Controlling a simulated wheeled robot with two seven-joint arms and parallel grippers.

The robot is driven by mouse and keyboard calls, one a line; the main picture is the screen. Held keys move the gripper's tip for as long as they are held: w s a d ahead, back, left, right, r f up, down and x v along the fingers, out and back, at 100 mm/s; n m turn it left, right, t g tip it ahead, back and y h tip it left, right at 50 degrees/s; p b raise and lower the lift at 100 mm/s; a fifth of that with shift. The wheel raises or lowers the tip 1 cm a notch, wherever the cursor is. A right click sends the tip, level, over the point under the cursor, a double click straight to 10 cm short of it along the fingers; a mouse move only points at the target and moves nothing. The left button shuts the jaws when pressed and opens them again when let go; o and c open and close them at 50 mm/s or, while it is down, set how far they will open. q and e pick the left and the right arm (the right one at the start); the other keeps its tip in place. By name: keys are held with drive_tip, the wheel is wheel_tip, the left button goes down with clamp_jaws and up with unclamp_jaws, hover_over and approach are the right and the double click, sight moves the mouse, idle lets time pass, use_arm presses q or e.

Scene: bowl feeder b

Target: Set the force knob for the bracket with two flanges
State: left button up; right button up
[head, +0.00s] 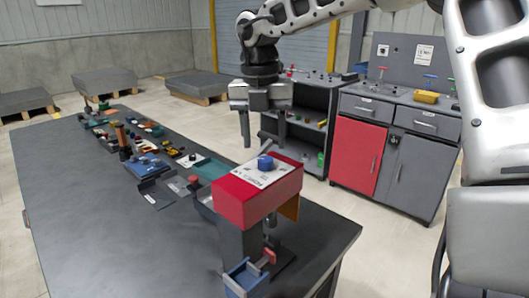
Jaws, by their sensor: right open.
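A blue knob (265,162) sits on a white label plate on top of a red machine head (258,192) near the table's right end. The small print on the plate is too blurred to read, and the knob's setting cannot be told. My right gripper (264,141) points down just above and behind the knob, with its two fingers spread apart and nothing between them. It appears not to touch the knob. A bracket with two flanges cannot be made out. My left gripper is out of the picture.
The dark table (110,210) carries many small parts and fixtures along its far side; its near left surface is bare. A blue bin (246,278) stands below the red head. Behind are a shelf cart (305,110) and a cabinet with a red door (355,155).

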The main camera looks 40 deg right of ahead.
sight(265, 159)
wheel_tip(265, 159, down, 4)
drive_tip(key=shift+d+r, duration=0.1)
drive_tip(key=shift+r, duration=0.1)
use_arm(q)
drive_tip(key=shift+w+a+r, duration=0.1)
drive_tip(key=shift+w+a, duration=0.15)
use_arm(e)
drive_tip(key=shift+f, duration=0.3)
drive_tip(key=c, duration=1)
drive_tip(key=shift+o, duration=0.2)
